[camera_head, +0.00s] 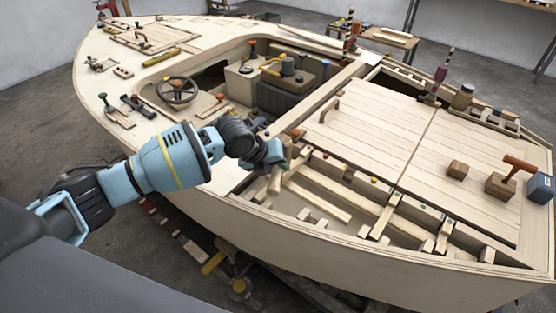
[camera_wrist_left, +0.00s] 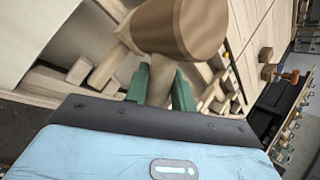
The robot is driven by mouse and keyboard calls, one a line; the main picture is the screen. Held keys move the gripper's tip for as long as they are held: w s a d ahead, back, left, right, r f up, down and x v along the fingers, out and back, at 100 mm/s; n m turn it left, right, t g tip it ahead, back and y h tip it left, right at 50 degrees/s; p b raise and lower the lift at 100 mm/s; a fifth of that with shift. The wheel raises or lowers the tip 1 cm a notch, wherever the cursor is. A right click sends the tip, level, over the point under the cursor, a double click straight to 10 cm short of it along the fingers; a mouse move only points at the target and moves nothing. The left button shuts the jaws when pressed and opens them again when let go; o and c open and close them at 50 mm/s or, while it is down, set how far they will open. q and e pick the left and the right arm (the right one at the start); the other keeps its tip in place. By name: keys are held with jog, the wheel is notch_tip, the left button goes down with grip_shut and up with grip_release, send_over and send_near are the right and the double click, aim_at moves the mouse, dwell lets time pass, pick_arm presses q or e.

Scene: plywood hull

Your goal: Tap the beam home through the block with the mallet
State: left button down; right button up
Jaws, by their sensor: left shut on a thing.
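My left gripper (camera_head: 272,153) is shut on the mallet, over the near edge of the open side bay. In the left wrist view its green fingers (camera_wrist_left: 162,88) hold the mallet's handle. The mallet's brown round head (camera_wrist_left: 180,25) is beyond the fingertips; in the head view the mallet (camera_head: 287,148) is small and partly hidden by the gripper. A pale beam (camera_head: 318,199) lies slanted in the bay, right of the gripper. A short wooden piece (camera_head: 275,182) stands below the gripper; I cannot tell whether it is the block. My right gripper is not in view.
The bay has several ribs and loose wood blocks (camera_head: 308,215). Planked hatch panels (camera_head: 365,120) lie behind it. A steering wheel (camera_head: 177,90) is at the left.

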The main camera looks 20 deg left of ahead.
pick_arm(q)
notch_tip(320, 180, down, 3)
jog(key=shift+s+r, duration=0.1)
jog(key=shift+r, duration=0.05)
notch_tip(320, 180, up, 4)
jog(key=shift+p, duration=0.6)
jog(key=shift+r, duration=0.5)
jog(key=shift+f, duration=0.1)
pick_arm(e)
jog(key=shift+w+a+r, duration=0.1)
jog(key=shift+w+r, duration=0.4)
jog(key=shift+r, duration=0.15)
pick_arm(q)
jog(key=shift+f, duration=0.1)
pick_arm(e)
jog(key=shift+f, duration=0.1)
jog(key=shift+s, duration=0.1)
